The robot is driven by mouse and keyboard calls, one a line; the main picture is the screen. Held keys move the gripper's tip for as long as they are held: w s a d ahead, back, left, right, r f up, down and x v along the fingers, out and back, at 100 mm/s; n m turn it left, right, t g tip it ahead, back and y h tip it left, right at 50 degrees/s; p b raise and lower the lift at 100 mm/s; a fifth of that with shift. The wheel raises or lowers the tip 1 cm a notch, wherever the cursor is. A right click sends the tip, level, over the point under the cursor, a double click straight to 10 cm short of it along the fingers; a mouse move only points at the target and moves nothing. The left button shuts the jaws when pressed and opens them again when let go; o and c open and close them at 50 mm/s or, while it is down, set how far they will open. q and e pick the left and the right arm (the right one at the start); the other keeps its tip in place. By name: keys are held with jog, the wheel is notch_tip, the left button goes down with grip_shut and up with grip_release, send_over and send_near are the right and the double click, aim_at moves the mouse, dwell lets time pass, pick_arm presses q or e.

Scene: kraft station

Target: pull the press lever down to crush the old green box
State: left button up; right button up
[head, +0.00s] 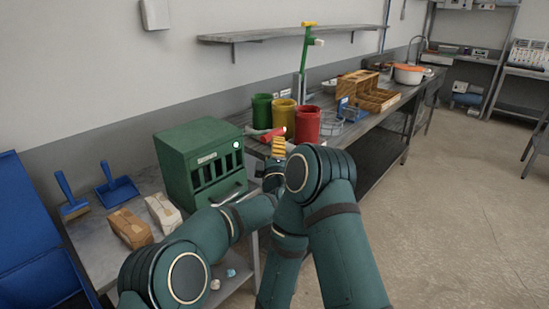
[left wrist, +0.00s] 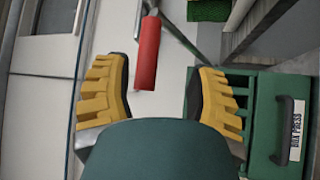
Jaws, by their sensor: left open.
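The green box press (head: 200,160) stands on the grey workbench at the left. Its green body, black handle and "BOX PRESS" label also show in the left wrist view (left wrist: 265,125). The red lever grip (head: 272,134) sticks out on its right side. In the left wrist view the red grip (left wrist: 147,55) lies between the two yellow fingers, with a gap on each side. My left gripper (head: 278,147) is open; in the left wrist view its fingers (left wrist: 158,78) are spread wide. No old green box can be made out. My right gripper is not in view.
A brown box (head: 129,228) and a paler box (head: 163,212) lie left of the press, near a blue dustpan (head: 117,190). Green (head: 262,110), yellow (head: 283,113) and red (head: 307,124) bins stand behind the lever. The floor at right is clear.

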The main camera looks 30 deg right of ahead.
pick_arm(q)
jog(key=shift+v, duration=1.2)
jog(key=shift+f, duration=0.1)
jog(key=w+a+f+m+g+y, duration=0.2)
jog(key=a+f+m+g, duration=0.2)
jog(key=a+f, duration=0.85)
jog(key=s+a+f+m+g+y, duration=0.1)
jog(key=s+a+f+g, duration=0.2)
jog(key=a+f, duration=0.45)
jog(key=s+a+f+m+g+y, duration=0.15)
jog(key=s+a+f, duration=0.25)
jog(key=a+f, duration=0.4)
jog(key=s+a+f+g+y, duration=0.1)
jog(key=s+a+f+g, duration=0.2)
jog(key=s+a, duration=0.6)
jog(key=s+a+f+m+g, duration=0.1)
jog(key=s+a+f+g, duration=0.3)
jog(key=s+a, duration=0.6)
jog(key=s+g, duration=0.1)
jog(key=s, duration=0.5)
jog(key=shift+a+y, duration=0.35)
jog(key=shift+s+f+m, duration=0.1)
jog(key=shift+m, duration=0.15)
